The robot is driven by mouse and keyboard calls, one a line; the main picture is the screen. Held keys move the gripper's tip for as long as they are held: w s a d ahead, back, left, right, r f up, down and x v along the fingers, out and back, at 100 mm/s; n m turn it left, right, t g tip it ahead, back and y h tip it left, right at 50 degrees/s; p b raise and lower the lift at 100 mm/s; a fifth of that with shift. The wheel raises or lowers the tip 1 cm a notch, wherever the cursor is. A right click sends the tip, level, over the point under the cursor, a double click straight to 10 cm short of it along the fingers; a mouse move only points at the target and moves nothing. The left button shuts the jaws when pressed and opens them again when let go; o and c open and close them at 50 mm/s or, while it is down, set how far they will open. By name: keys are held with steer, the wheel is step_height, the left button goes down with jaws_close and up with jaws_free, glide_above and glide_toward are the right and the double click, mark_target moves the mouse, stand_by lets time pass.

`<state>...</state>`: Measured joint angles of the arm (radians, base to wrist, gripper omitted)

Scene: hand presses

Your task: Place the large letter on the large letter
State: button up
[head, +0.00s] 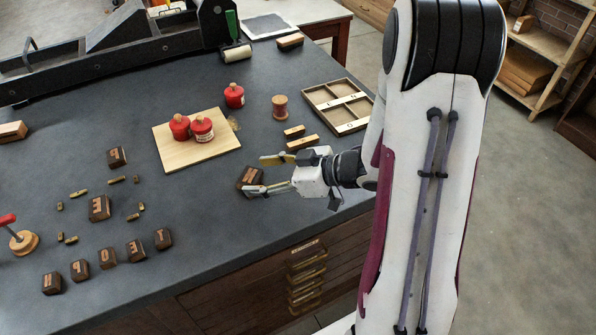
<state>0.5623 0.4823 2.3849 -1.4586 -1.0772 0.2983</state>
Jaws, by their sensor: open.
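A large dark wooden letter block (249,178) with a pale letter face lies on the dark bench. My gripper (259,174) is open at this block, reaching in from the right. One finger shows beyond the block's upper right and the other crosses its lower edge, hiding part of it. I cannot tell whether either finger touches it. Another large letter block (99,207) lies at the left, amid small brass pieces, with nothing on top.
A pale board (180,152) holds two red tins, with another red tin (234,95) behind it. A wooden spool (280,106), small wooden bars (302,142) and a divided tray (340,122) stand beyond my gripper. The bench between the two large blocks is clear.

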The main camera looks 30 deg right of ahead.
steer(key=v, duration=1.1)
steer(key=shift+w, duration=0.1)
steer(key=shift+w, duration=0.1)
stand_by(0.5)
